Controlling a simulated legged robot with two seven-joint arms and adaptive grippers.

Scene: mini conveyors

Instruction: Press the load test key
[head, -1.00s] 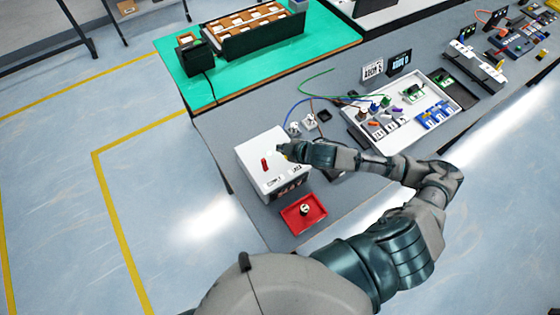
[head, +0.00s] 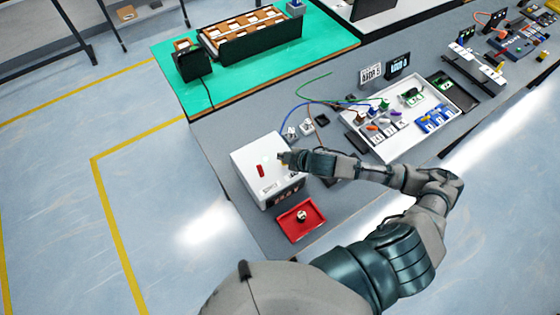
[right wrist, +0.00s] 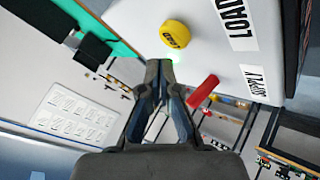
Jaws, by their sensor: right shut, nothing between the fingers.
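A white test box (head: 256,160) stands at the near end of the grey bench, with a red switch (head: 261,171) on top. The right wrist view shows its round yellow key (right wrist: 176,34) marked LOAD, the red switch (right wrist: 203,91) and the printed words LOAD and SUPPLY. My right gripper (head: 284,158) is over the right part of the box top. Its fingers are shut and empty, and in the right wrist view their tips (right wrist: 159,66) lie just below the yellow key in the picture. A green glow shows by the tips. I cannot tell whether they touch the box. My left gripper is out of view.
A red tray (head: 301,229) with a small round item sits in front of the box. A white tray (head: 384,150) of parts lies to the right, with wires and small blocks beside it. A green mat (head: 240,78) with a black rack (head: 252,40) lies behind.

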